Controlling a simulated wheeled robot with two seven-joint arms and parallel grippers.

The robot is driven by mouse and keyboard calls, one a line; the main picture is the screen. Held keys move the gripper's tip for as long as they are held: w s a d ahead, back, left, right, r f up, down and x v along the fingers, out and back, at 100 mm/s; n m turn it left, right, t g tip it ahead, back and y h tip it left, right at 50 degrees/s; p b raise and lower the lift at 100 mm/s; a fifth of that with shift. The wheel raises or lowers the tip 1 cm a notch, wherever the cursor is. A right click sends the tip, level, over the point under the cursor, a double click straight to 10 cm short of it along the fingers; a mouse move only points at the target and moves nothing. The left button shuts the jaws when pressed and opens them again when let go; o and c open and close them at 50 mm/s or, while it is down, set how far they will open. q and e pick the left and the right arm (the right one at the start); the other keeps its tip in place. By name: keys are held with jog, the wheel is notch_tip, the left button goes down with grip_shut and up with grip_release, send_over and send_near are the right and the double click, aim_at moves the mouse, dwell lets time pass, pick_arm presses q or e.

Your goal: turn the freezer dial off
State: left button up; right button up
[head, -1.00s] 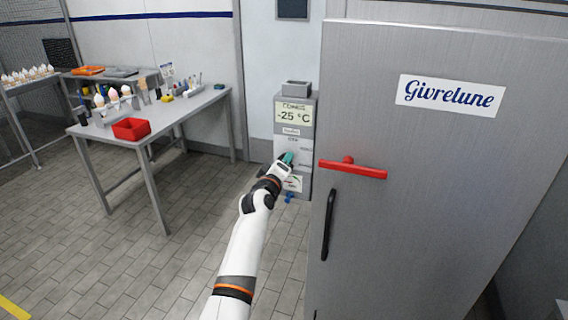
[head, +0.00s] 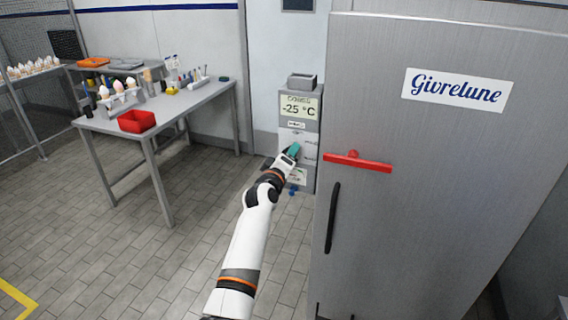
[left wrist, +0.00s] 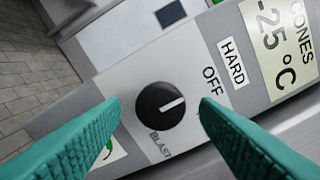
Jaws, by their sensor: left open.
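The freezer dial (left wrist: 160,106) is a round black knob with a white pointer line, on a light panel marked OFF, HARD and BLAST. In the left wrist view its pointer points to the right and slightly up, below the OFF label (left wrist: 212,85). My left gripper (left wrist: 155,110) is open, with its green fingers on either side of the dial in that view; whether they touch it I cannot tell. In the head view my left gripper (head: 292,152) is in front of the grey control box (head: 301,100) and hides the dial. My right gripper is not in view.
A large grey freezer (head: 400,220) with a red bar (head: 357,163) and black handle (head: 332,217) stands right of my arm. A table (head: 180,109) with a red bin (head: 136,121) stands at the left. The tiled floor between is clear.

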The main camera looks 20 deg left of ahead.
pick_arm(q)
jog(key=s+p, duration=0.6)
jog(key=s, duration=0.5)
jog(key=shift+s+a+p, duration=0.2)
jog(key=shift+s+p, duration=0.15)
jog(key=shift+p, duration=0.05)
